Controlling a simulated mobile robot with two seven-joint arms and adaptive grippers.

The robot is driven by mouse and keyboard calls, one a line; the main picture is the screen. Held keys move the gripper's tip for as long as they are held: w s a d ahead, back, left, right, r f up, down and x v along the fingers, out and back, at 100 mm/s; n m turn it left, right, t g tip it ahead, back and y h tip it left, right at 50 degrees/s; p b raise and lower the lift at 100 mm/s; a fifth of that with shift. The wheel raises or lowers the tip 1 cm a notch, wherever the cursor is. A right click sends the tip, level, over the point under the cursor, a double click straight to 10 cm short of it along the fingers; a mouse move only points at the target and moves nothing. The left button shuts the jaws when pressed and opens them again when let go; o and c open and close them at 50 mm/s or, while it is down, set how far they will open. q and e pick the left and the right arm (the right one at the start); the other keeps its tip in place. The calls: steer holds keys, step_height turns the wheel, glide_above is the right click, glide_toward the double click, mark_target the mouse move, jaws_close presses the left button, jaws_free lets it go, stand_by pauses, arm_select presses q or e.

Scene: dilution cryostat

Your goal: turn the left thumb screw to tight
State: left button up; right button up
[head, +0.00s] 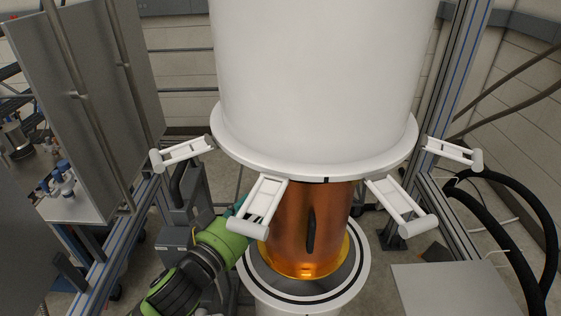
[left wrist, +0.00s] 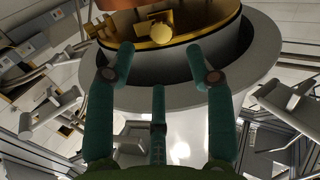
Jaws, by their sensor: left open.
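In the left wrist view a gold thumb screw (left wrist: 160,32) with a round end sticks out from a gold block, just below the copper can (left wrist: 122,4). My left gripper (left wrist: 160,62) has teal fingers, spread wide and empty. The screw is beyond the fingertips, roughly between the two outer ones, with no finger seen touching it. In the head view my left gripper (head: 238,210) is mostly hidden behind a white handle, and I cannot make out the thumb screw. The copper can (head: 290,235) stands on a gold flange there. My right gripper is not in view.
The large white cylinder (head: 315,70) hangs above the copper can, with white handles (head: 260,207) sticking out from its rim close over my left arm. A pale ring (head: 352,283) surrounds the can's foot. Metal frame posts and black hoses (head: 535,235) stand at the sides.

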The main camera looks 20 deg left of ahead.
arm_select(q)
steer(key=p+x, duration=0.3)
steer(key=x, duration=0.4)
steer(key=shift+a, duration=0.15)
steer(key=shift+r, duration=0.1)
jaws_close()
